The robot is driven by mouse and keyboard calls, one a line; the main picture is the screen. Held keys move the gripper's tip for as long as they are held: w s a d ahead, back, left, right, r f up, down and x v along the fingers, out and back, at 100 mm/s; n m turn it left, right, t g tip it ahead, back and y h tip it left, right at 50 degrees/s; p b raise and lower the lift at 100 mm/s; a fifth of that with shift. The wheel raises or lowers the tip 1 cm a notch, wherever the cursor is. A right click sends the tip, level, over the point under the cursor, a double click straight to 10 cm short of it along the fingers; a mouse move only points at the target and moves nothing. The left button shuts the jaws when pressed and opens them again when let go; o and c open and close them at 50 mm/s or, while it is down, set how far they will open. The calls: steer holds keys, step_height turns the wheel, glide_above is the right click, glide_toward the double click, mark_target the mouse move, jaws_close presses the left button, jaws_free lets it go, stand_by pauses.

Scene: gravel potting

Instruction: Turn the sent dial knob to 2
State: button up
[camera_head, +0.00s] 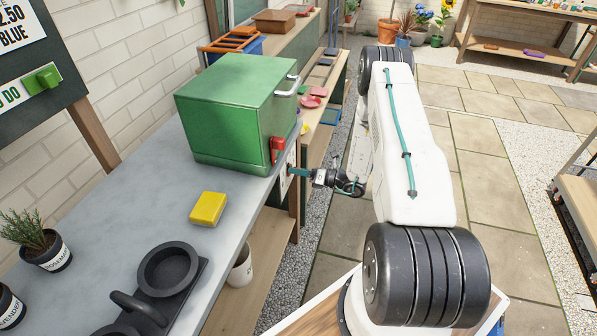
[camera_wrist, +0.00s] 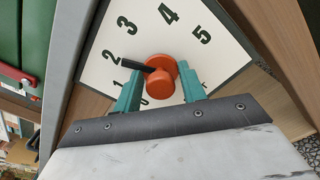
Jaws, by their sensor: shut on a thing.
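The dial knob (camera_wrist: 161,92) is orange with a black pointer, on a white dial plate (camera_wrist: 190,62) numbered 0 to 5. In the wrist view the pointer's tip lies just beside the 2, toward it. My gripper (camera_wrist: 160,84) has its teal fingers on either side of the knob, shut on it. In the head view my gripper (camera_head: 297,172) is at the dial plate, below the front right corner of a green box; the knob itself is hidden there.
The green box (camera_head: 235,105) with a red latch (camera_head: 277,146) stands on the grey bench (camera_head: 120,205). A yellow block (camera_head: 208,208), black ring-shaped holders (camera_head: 168,268) and a potted plant (camera_head: 48,252) are also on the bench. Paved floor (camera_head: 490,165) is clear at right.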

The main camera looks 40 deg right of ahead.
steer(key=o, duration=0.7)
steer(key=shift+w, duration=0.1)
steer(key=shift+c, duration=0.2)
steer(key=shift+d, duration=0.1)
steer(key=v, duration=0.7)
steer(key=shift+s+d, duration=0.2)
steer(key=shift+s, duration=0.15)
